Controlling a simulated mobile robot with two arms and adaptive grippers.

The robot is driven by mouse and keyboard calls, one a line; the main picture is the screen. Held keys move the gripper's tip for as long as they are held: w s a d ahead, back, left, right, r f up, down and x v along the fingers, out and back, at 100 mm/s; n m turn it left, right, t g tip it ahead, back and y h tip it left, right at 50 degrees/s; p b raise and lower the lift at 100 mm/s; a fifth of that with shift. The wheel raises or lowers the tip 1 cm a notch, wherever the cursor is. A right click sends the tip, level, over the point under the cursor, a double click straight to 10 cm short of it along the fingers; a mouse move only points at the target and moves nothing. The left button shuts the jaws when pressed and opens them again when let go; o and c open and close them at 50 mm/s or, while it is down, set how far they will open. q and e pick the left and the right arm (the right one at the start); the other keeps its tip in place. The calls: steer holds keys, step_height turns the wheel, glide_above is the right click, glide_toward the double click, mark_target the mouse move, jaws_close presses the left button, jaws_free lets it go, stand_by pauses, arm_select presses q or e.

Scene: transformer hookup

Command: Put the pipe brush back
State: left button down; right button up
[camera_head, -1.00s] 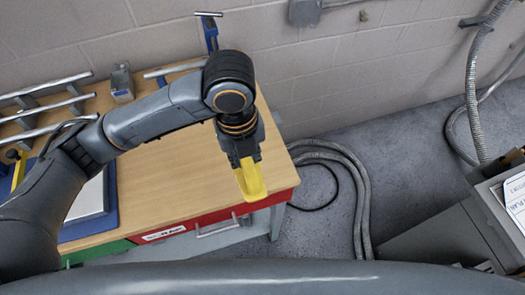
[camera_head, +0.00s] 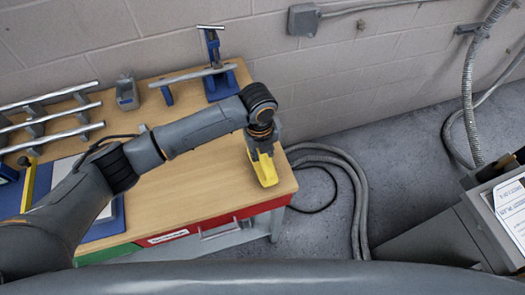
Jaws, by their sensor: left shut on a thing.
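My left gripper (camera_head: 264,166) points down over the right end of the wooden workbench (camera_head: 195,190), near its front corner. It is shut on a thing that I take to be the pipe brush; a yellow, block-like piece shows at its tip. I cannot tell the brush from the gripper's own parts, and no bristles can be made out. My right gripper is out of view.
A blue vise (camera_head: 215,82) stands at the back, with a metal pipe (camera_head: 193,76) lying level there. Metal pipes lie on a rack (camera_head: 36,128) at the left. A blue-edged tray (camera_head: 113,222) lies partly behind my arm. Hoses (camera_head: 352,185) lie on the floor right of the bench.

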arm_select(q)
steer(key=shift+f, duration=0.1)
steer(key=shift+f, duration=0.1)
steer(key=c, duration=1.2)
jaws_free()
steer(key=shift+o, duration=0.2)
step_height(320, 180, up, 12)
steer(key=b, duration=0.2)
steer(key=shift+a+r, duration=0.2)
steer(key=shift+a, duration=0.05)
steer(key=shift+s, duration=0.1)
